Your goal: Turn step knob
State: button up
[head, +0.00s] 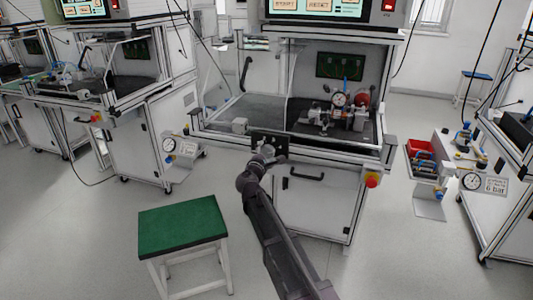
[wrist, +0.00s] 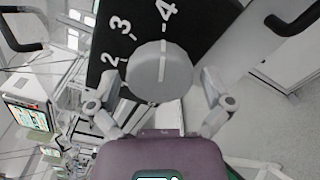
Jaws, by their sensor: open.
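The step knob (wrist: 160,72) is a round grey dial on a black panel (wrist: 205,22) in the wrist view. A white line on its face points towards the mark 4; the marks 2 and 3 are left of that. My gripper (wrist: 158,78) is open, with one finger on each side of the knob. I cannot tell whether the fingers touch it. In the head view my gripper (head: 264,154) is at the black panel (head: 278,142) on the front of the middle workbench, and it largely hides the knob.
A stool with a green seat (head: 182,225) stands left of my arm. A black handle (head: 307,174) and a red stop button (head: 372,180) are on the bench front, to the right. A red bin (head: 420,149) stands farther right. Open floor lies at the lower right.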

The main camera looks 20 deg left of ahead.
jog(key=s, duration=1.2)
jog(key=shift+d, duration=0.1)
dwell(0.4)
jog(key=d+f+m+g+h, duration=0.25)
jog(key=d+f+m, duration=0.2)
jog(key=d, duration=0.55)
jog(key=d+f+m+g+h, duration=0.25)
jog(key=d+m+g, duration=0.2)
jog(key=d, duration=0.55)
jog(key=d+f+m+g+h, duration=0.15)
jog(key=d+f+m, duration=0.3)
jog(key=d, duration=0.55)
jog(key=s+d+f+m+g+y, duration=0.3)
jog(key=s+d+f+m+g, duration=0.15)
jog(key=s+d, duration=0.3)
jog(key=s+d+f+m+g+y, duration=0.35)
jog(key=s+d+m+g, duration=0.2)
jog(key=s+d, duration=0.2)
notch_tip(320, 180, up, 27)
jog(key=p, duration=2.5)
jog(key=shift+w+f+m+p, duration=0.2)
jog(key=shift+w+m+p, duration=0.05)
jog(key=shift+m+p, duration=0.15)
jog(key=shift+t, duration=0.25)
